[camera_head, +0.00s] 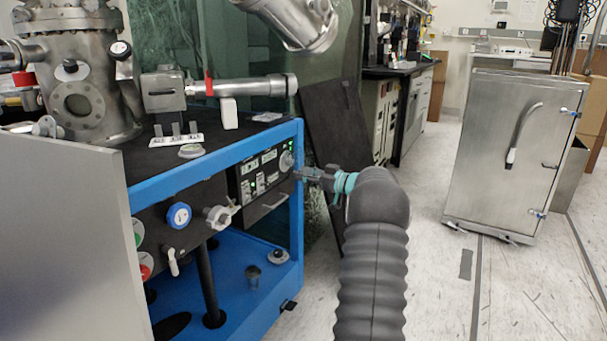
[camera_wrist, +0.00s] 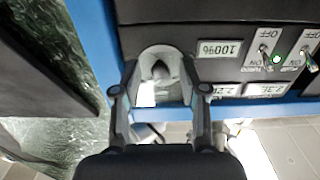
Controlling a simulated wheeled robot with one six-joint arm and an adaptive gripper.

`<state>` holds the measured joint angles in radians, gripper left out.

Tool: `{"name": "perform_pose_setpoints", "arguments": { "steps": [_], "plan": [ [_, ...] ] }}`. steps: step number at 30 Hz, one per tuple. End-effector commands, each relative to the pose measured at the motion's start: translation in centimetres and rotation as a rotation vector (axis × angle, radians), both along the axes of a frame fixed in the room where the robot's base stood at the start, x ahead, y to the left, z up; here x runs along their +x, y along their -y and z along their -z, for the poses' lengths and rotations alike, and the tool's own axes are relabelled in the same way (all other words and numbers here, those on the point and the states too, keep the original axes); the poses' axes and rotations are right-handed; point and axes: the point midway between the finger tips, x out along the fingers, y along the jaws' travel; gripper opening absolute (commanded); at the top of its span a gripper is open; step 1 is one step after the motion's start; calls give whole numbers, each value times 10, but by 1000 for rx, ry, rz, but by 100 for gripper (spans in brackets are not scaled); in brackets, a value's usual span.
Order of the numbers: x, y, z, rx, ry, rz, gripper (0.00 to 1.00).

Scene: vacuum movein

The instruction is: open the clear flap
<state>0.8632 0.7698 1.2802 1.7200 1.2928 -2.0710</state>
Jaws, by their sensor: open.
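A pale, see-through rounded cover, which looks like the clear flap (camera_wrist: 150,58), sits over a dark knob (camera_wrist: 160,74) on the black control panel in the wrist view. In the head view the flap (camera_head: 286,160) is a small pale disc at the panel's upper right corner. My gripper (camera_head: 302,173) is at the panel's right edge, close to the flap. In the wrist view my gripper (camera_wrist: 160,82) is open, with one finger on each side of the flap and knob. I cannot tell whether either finger touches it. The flap appears to lie over the knob.
The black panel (camera_head: 245,190) has switches, green lights and labels, set in a blue frame (camera_head: 298,215). A steel vacuum chamber (camera_head: 75,75) stands on top. A grey panel (camera_head: 60,240) blocks the left. A dark board (camera_head: 335,130) leans behind.

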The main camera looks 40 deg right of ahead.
Motion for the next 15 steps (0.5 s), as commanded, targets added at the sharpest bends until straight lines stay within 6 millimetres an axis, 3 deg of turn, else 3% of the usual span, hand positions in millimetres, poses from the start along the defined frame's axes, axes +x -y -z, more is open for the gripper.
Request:
{"name": "perform_pose_setpoints", "arguments": {
  "steps": [10, 15],
  "plan": [
    [3, -1, 0, 0, 0, 1, 43],
    [3, -1, 0, 0, 0, 1, 0]
  ]
}}
